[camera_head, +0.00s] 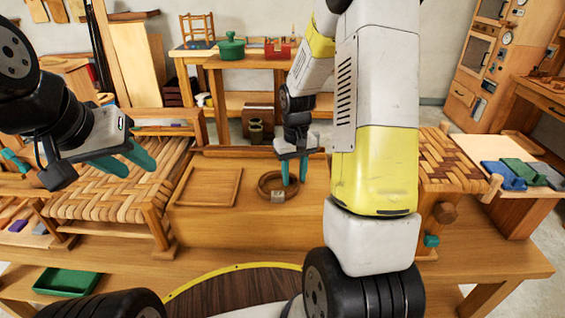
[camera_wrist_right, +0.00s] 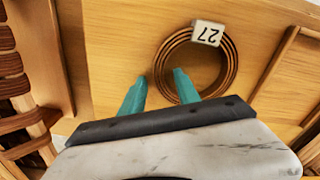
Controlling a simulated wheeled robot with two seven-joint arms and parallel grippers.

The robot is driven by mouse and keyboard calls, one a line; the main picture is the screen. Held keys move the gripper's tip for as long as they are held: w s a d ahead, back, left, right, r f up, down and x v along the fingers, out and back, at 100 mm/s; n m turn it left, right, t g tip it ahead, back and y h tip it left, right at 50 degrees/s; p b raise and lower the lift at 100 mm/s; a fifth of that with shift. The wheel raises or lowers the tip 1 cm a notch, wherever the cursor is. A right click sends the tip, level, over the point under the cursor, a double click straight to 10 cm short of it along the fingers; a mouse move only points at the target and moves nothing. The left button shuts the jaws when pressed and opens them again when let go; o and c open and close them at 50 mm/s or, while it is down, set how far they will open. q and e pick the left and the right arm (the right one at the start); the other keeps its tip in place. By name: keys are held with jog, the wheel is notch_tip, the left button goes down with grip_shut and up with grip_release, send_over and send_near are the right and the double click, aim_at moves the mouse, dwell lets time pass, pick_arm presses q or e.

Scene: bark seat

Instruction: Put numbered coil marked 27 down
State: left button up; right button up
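The coil marked 27 (camera_head: 265,182) is a brown ring with a pale number tag (camera_head: 277,196). It lies flat on the wooden bench top (camera_head: 225,228), right of a shallow wooden tray; it also shows in the right wrist view (camera_wrist_right: 230,70), its tag reading 27 upside down. My right gripper (camera_head: 294,180) points down at the coil with its teal fingers apart. In the right wrist view the gripper (camera_wrist_right: 160,77) has one finger over the ring's inside and one outside its rim, with gaps visible. My left gripper (camera_head: 133,166) is open and empty above the woven seat.
The shallow wooden tray (camera_head: 209,171) lies left of the coil. A woven seat (camera_head: 95,200) stands at left, another (camera_head: 450,160) at right. A green tray (camera_head: 66,283) sits at lower left. My right arm hides part of the bench.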

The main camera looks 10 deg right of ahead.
jog(key=shift+r, duration=0.15)
notch_tip(320, 180, up, 12)
jog(key=s+a+r+t+y, duration=0.1)
jog(key=s+a+r+t, duration=0.2)
jog(key=s, duration=0.6)
jog(key=s+a+r+t+y, duration=0.1)
jog(key=s+a+r+t, duration=0.2)
jog(key=s+r, duration=0.5)
jog(key=shift+s+r+m, duration=0.2)
jog(key=shift+s+m, duration=0.1)
jog(key=shift+s, duration=0.7)
